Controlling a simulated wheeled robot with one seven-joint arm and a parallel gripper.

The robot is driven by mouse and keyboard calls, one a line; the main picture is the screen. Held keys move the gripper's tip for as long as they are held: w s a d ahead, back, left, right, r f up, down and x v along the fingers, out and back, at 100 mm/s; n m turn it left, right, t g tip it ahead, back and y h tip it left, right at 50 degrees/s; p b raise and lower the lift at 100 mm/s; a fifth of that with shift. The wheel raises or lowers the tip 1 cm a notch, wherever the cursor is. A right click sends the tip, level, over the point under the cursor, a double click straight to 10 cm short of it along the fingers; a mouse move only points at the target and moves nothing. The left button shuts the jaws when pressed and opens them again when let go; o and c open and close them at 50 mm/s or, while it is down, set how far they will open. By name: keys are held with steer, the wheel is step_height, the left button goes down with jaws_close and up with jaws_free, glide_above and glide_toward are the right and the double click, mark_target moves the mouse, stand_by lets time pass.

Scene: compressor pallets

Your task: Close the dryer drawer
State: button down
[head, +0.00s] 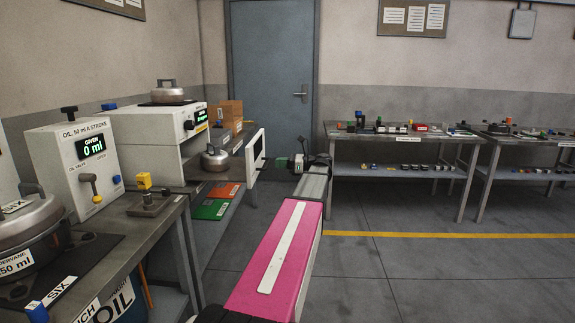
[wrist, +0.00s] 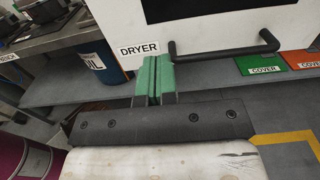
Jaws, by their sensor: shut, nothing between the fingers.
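The dryer (head: 160,140) is a white machine with a lit display on the left bench in the head view. Its drawer (head: 256,153) is pulled out to the right, its white front with a dark window standing clear of the body. A metal pot (head: 215,159) sits behind that front. In the wrist view the drawer front (wrist: 220,35) carries a DRYER label and a black bar handle (wrist: 225,50). My gripper (wrist: 153,78), with green fingers, is shut and empty, left of the handle by the label. It also shows right of the drawer front in the head view (head: 298,162). Contact cannot be told.
Green and orange cover mats (head: 212,208) lie on a shelf below the drawer. An oil dispenser (head: 80,165) and another pot (head: 28,228) stand on the near left bench. Two tables (head: 400,140) with small parts stand at the back right. The floor between is clear.

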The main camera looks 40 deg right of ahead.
mark_target(255, 162)
steer(key=x, duration=0.8)
steer(key=x, duration=2.6)
steer(key=shift+w+a, duration=0.25)
steer(key=shift+a, duration=0.1)
steer(key=shift+w, duration=0.1)
